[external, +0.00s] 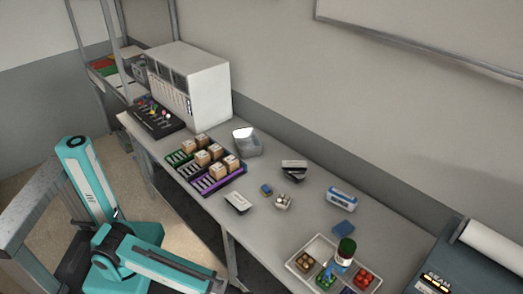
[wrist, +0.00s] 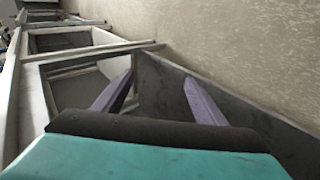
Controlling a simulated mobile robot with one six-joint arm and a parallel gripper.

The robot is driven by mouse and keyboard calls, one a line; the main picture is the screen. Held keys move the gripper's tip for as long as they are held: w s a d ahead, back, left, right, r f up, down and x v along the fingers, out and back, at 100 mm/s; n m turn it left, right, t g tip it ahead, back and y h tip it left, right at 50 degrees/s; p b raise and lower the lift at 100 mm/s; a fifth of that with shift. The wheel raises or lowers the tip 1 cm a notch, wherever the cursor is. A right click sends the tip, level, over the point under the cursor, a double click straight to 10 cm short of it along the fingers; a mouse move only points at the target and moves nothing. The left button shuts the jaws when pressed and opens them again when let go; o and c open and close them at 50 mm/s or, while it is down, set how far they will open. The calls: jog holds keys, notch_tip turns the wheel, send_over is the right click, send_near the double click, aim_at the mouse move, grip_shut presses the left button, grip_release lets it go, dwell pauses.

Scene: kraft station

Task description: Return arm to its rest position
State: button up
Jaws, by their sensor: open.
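My gripper (wrist: 160,78) shows in the wrist view with its two purple fingers spread apart. Nothing is between them. Behind the fingers are a dark edge and a teal part of my own wrist. In the external view my teal arm stands at the lower left, beside the near side of the grey table (external: 285,230). I cannot make out the fingers there. No object is held.
Grey frame bars (wrist: 90,52) and a dark panel (wrist: 160,100) lie beyond the fingers. Beige floor (external: 180,210) shows beside my arm.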

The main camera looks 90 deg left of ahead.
jog(key=s+a+f+m+g+y, duration=0.1)
jog(key=s+a+f+m+g, duration=0.3)
jog(key=s+f, duration=0.5)
jog(key=s+a+f+m+g+y, duration=0.1)
jog(key=s+a+f+g, duration=0.2)
jog(key=s, duration=0.7)
jog(key=s+a+f+m+g+y+p, duration=0.1)
jog(key=s+a+f+m+g+y, duration=0.1)
jog(key=s+a, duration=0.5)
jog(key=s+a+f+m+g+y+p, duration=0.1)
jog(key=s+a+f+g, duration=0.3)
jog(key=s, duration=1)
jog(key=shift+s+a+f+m, duration=0.25)
jog(key=shift+a+f+m, duration=0.25)
jog(key=shift+a+f, duration=0.4)
